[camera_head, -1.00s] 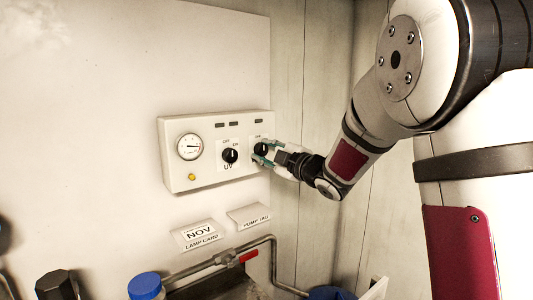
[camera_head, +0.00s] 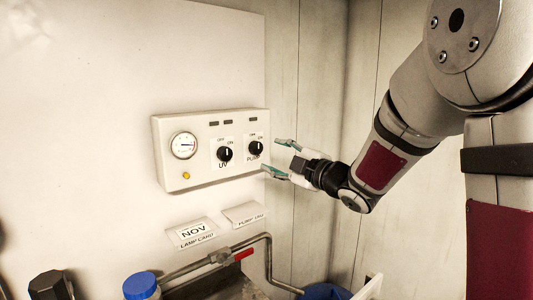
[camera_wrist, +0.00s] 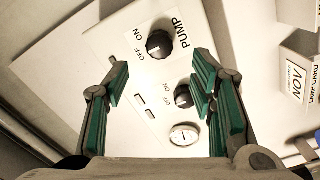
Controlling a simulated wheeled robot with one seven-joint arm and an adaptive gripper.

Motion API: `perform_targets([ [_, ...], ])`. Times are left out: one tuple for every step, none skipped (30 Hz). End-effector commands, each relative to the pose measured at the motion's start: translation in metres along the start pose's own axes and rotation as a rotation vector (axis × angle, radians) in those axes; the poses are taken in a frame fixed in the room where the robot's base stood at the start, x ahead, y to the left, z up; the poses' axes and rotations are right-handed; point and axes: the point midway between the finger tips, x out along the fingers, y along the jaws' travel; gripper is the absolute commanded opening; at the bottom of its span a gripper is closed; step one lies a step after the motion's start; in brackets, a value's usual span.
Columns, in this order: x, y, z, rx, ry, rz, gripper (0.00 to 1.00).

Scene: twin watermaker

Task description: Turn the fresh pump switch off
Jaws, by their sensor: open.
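The pump switch (camera_head: 255,148) is a black rotary knob at the right of a white control box (camera_head: 167,150), marked OFF, ON and PUMP. It also shows in the wrist view (camera_wrist: 160,45), beyond my fingertips. I cannot tell for sure which mark its small white pointer faces. My gripper (camera_head: 277,157) is open and empty, with green-padded fingers, to the right of the box and apart from the knob. In the wrist view my gripper (camera_wrist: 160,82) has its two fingers spread widely with the box between and beyond them.
A similar UV knob (camera_head: 224,154) sits left of the pump switch, beside a round gauge (camera_head: 184,145) and a yellow button (camera_head: 186,175). Below are a lamp card (camera_head: 193,232), a pump tag (camera_head: 244,214) and a pipe with a red-handled valve (camera_head: 243,254). A wall panel stands at right.

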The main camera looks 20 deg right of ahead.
Motion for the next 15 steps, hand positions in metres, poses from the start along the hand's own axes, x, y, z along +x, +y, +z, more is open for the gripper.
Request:
perform_targets([
  [-0.011, 0.001, 0.001, 0.0, -0.003, 0.002, 0.51],
  [-0.016, 0.0, 0.001, 0.0, -0.003, 0.001, 0.51],
  [-0.022, 0.001, 0.0, 0.001, -0.002, 0.002, 0.51],
  [-0.027, 0.001, 0.0, 0.0, -0.002, 0.002, 0.51],
  [-0.031, 0.0, 0.0, 0.0, -0.002, 0.001, 0.51],
  [-0.035, 0.0, 0.001, 0.0, -0.002, 0.0, 0.51],
  [-0.038, 0.0, 0.001, 0.0, -0.002, 0.0, 0.51],
  [-0.041, 0.0, 0.0, 0.001, -0.002, 0.0, 0.51],
  [-0.044, 0.0, 0.0, 0.001, -0.001, 0.0, 0.51],
  [-0.045, 0.0, 0.0, 0.0, 0.0, 0.0, 0.51],
  [-0.046, 0.0, 0.0, 0.0, 0.0, 0.0, 0.51],
  [-0.047, 0.0, 0.0, 0.0, 0.0, 0.0, 0.51],
  [-0.048, 0.0, 0.0, 0.0, 0.0, -0.001, 0.51],
  [-0.048, 0.0, 0.0, 0.0, 0.0, -0.001, 0.51],
  [-0.048, -0.001, 0.0, 0.0, 0.001, -0.001, 0.51],
])
